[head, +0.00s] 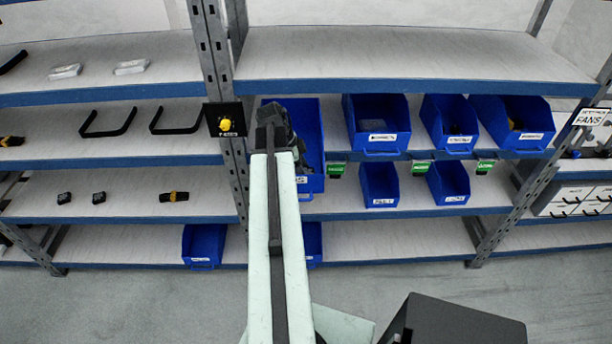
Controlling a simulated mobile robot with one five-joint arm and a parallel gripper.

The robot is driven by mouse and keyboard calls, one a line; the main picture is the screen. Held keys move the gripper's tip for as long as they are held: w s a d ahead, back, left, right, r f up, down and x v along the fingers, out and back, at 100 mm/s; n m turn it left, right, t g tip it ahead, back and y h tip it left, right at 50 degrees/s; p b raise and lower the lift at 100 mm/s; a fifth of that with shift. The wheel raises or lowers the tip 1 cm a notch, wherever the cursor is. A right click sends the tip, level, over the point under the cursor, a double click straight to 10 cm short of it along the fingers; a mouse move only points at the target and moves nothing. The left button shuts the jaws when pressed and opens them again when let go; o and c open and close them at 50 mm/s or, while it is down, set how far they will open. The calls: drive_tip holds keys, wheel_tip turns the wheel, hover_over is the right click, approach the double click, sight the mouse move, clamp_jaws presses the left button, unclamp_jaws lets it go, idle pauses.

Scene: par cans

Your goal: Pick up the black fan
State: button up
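I cannot clearly make out a black fan in the head view.
Several blue bins, including a wide one (376,124), stand on the middle and lower shelves. A metal upright (212,60) stands left of my gripper. Small black parts (99,197) and black handles (108,122) lie on the left shelves. The top shelf (400,58) is clear.

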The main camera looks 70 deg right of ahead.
wheel_tip(320, 180, up, 10)
drive_tip(key=p, duration=1)
